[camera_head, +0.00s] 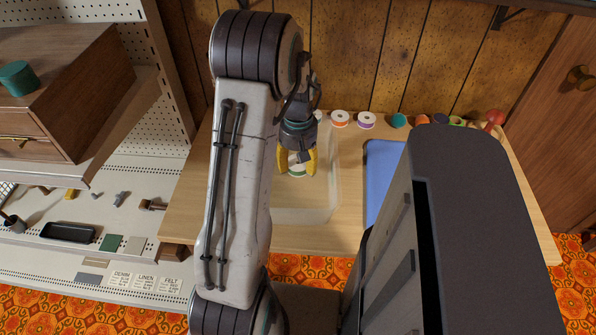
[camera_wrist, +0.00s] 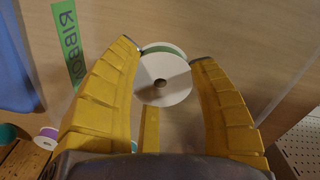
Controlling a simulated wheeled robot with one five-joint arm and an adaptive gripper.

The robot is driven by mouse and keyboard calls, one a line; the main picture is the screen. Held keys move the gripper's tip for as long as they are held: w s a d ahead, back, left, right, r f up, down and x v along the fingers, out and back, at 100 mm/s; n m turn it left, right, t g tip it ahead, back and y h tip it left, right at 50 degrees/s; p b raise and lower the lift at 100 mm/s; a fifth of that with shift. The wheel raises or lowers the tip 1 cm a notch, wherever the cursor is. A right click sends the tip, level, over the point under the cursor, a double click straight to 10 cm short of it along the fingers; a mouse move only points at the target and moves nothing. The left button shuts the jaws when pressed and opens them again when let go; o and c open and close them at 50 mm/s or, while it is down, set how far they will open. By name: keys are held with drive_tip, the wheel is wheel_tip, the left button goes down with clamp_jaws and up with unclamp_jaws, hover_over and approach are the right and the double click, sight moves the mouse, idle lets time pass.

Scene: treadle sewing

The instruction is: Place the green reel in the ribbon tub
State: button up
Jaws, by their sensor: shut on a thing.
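The green reel (camera_wrist: 163,80) has white flanges and a green band at its edge. It sits between the two yellow fingertips of my gripper (camera_wrist: 167,60), which is shut on it. In the head view my gripper (camera_head: 298,165) points down with the reel (camera_head: 297,171) at its tips, over the area of the ribbon tub. The ribbon tub (camera_head: 333,190) is clear and hard to make out on the wooden table. Its green label reading "RIBBON" (camera_wrist: 69,45) shows in the wrist view. I cannot tell how high the reel is above the tub floor.
Several reels stand along the table's back edge, including an orange one (camera_head: 340,118) and a purple one (camera_head: 367,120). A red knob-like thing (camera_head: 494,117) is at the back right. A blue mat (camera_head: 383,165) lies right of the tub. A wooden cabinet (camera_head: 80,90) is at left.

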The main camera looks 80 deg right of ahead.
sight(298, 179)
drive_tip(key=shift+f, duration=2)
drive_tip(key=shift+f+b, duration=0.2)
drive_tip(key=shift+b, duration=0.1)
drive_tip(key=o, duration=0.9)
drive_tip(key=shift+c, duration=0.2)
drive_tip(key=shift+r, duration=0.15)
wheel_tip(298, 179, up, 12)
drive_tip(key=shift+r+p, duration=0.1)
drive_tip(key=shift+p, duration=0.75)
drive_tip(key=shift+w, duration=0.15)
